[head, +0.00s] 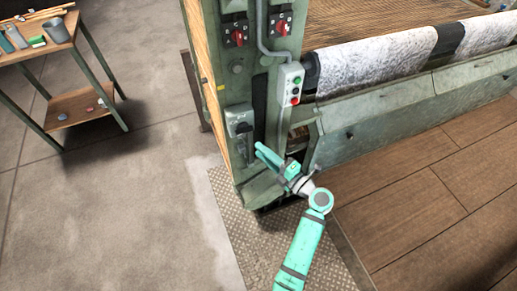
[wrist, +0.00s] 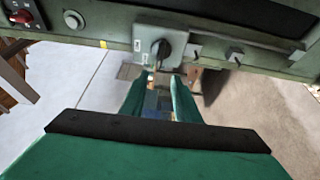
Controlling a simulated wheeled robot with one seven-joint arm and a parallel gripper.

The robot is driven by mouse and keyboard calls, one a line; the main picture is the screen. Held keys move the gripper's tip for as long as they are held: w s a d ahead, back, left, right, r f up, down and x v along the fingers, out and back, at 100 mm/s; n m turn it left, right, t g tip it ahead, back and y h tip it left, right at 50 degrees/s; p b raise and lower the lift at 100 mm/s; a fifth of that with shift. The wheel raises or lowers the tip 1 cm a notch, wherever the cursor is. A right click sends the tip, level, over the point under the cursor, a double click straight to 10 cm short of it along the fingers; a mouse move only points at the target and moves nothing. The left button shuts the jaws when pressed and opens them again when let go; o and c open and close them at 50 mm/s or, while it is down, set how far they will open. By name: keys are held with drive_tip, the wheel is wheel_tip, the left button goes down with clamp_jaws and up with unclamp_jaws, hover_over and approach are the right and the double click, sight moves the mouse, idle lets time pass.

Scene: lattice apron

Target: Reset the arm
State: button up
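My teal arm (head: 303,245) reaches up from the bottom of the head view to a green machine column. My gripper (head: 259,150) is close to the column's lower front, just right of and below a grey box with a dark rotary knob (head: 241,128). In the wrist view my gripper (wrist: 160,82) shows two teal fingers with a gap between them. No held object is clear in the gap. The knob box (wrist: 160,47) is just beyond the fingertips there. Whether the fingers touch the column cannot be told.
The column carries red rotary switches (head: 239,37) and a button box (head: 291,83). A fabric roll (head: 378,60) lies along the machine at right. A workbench (head: 62,42) with a cup and tools stands at upper left. Open concrete floor (head: 120,210) lies at left.

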drive_tip(key=shift+s+a, duration=0.1)
idle(0.3)
drive_tip(key=s+a+r+m+t+h, duration=0.1)
drive_tip(key=s+a+r+m+t, duration=0.15)
drive_tip(key=s+a+m, duration=0.4)
drive_tip(key=s+a+r+m+t+h, duration=0.1)
drive_tip(key=s+m+t, duration=0.25)
drive_tip(key=s, duration=0.65)
drive_tip(key=s+d+f+m+g+h, duration=0.2)
drive_tip(key=s+m+g+h, duration=0.2)
drive_tip(key=s+m+h, duration=0.5)
drive_tip(key=s+m, duration=0.7)
drive_tip(key=s, duration=0.7)
drive_tip(key=shift+s+f+g+h, duration=0.15)
drive_tip(key=shift+f+g+h, duration=0.05)
drive_tip(key=shift+g+h, duration=0.1)
